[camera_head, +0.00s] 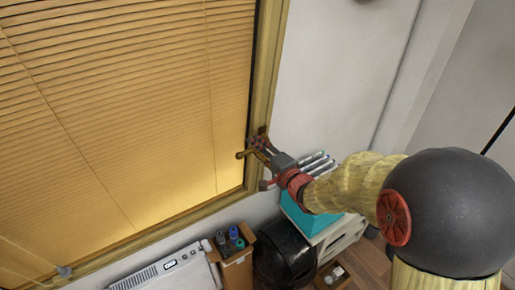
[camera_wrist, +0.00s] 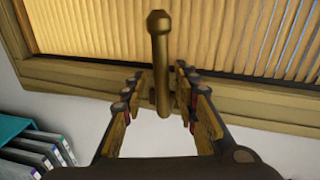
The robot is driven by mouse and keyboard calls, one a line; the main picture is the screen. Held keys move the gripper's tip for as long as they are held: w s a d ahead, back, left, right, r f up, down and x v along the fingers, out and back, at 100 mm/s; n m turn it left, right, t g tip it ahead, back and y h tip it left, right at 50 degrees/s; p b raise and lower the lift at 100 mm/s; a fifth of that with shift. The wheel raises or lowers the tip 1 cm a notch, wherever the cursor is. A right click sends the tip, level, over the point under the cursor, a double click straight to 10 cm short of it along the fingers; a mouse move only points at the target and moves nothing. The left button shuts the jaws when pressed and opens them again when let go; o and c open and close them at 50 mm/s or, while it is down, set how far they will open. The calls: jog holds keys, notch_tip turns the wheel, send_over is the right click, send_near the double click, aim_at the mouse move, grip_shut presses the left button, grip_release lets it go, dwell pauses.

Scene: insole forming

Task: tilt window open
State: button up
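The window (camera_head: 130,110) fills the left of the head view, with closed yellow blinds and a wooden frame (camera_head: 268,60); the frame also shows in the wrist view (camera_wrist: 70,80). Its brass handle (camera_head: 243,155) sits on the right side of the frame and points left, toward the blinds. In the wrist view the handle (camera_wrist: 160,60) stands upright in the middle of the picture. My gripper (camera_head: 262,147) is at the handle's base. In the wrist view my gripper's two fingers (camera_wrist: 160,88) stand on either side of the handle, with a visible gap on each side.
A teal box (camera_head: 297,212) with files stands below my gripper; it shows at the wrist view's left (camera_wrist: 15,128). A black bin (camera_head: 283,255), a brown box with bottles (camera_head: 238,268) and a white radiator (camera_head: 170,275) stand beneath the window. The wall right of the frame is bare.

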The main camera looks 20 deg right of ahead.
jog(key=shift+r, duration=0.1)
jog(key=v, duration=1.2)
dwell(0.4)
